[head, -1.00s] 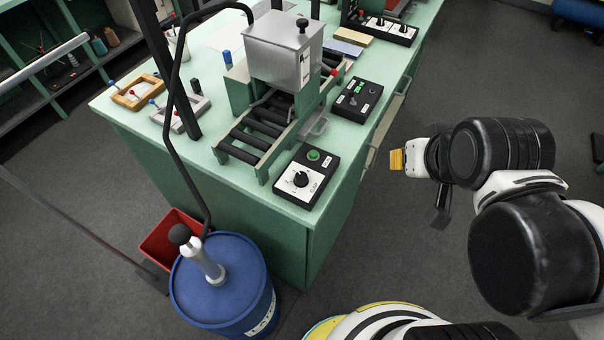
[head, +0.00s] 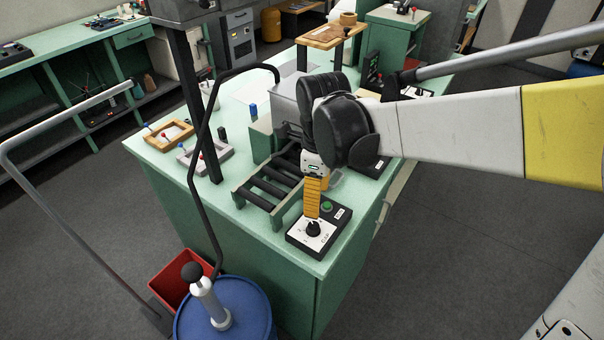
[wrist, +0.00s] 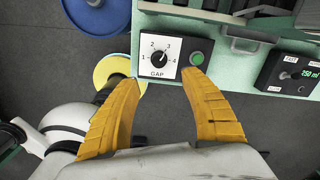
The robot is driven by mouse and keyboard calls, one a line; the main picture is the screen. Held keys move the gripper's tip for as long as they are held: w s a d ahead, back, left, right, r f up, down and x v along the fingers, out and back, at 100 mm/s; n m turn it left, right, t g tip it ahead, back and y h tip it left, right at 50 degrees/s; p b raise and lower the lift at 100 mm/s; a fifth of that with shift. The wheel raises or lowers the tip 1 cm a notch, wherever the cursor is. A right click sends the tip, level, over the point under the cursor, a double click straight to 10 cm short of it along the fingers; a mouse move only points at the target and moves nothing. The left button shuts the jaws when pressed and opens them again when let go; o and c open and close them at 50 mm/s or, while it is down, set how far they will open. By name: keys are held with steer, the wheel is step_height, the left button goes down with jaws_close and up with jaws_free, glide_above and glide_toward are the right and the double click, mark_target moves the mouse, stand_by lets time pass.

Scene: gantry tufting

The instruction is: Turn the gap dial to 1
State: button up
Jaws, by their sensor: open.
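The gap dial (head: 313,229) is a black knob on a white plate at the front corner of the green table. In the wrist view the gap dial (wrist: 159,58) sits among the numbers 1 to 4 above the word GAP. Its white mark appears to point up and right, towards 3. My gripper (head: 312,213) hangs over the dial's box, its orange fingers pointing down. In the wrist view my gripper (wrist: 160,78) is open and empty, with its fingertips apart on the dial's near side. The head view does not show whether the fingers touch anything.
A green button (wrist: 197,58) sits beside the dial, close to the right fingertip. A roller conveyor (head: 267,190) stands just behind the box. A second control box (wrist: 290,72) is to the right. A blue drum (head: 240,305) stands in front of the table.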

mark_target(313, 225)
steer(key=shift+m, duration=0.3)
steer(key=f+b, duration=0.4)
steer(key=f, duration=0.7)
steer(key=shift+a+f, duration=0.1)
steer(key=shift+a, duration=0.1)
jaws_close()
